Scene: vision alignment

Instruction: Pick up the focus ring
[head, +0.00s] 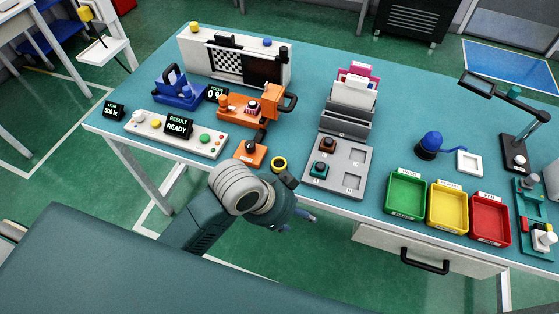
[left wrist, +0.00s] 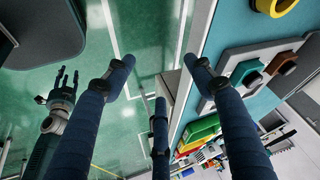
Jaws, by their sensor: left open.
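The focus ring is likely the small yellow ring with a dark centre (head: 279,163), lying near the front edge of the blue tabletop in the head view. Part of a yellow ring (left wrist: 272,6) shows at the top right of the left wrist view, cut off by the frame. My left gripper (head: 302,203) is in front of the table edge, just short of the ring and apart from it. In the left wrist view its fingers (left wrist: 160,66) are spread with nothing between them. My right gripper (left wrist: 63,82) shows small at the left, its fingers apart and empty.
An orange fixture (head: 250,152) stands left of the ring. A grey tray (head: 348,160) with brown and teal pieces lies to its right. Green, yellow and red bins (head: 447,207) line the front right. A white control panel (head: 176,135) is at the left. Open floor lies before the table.

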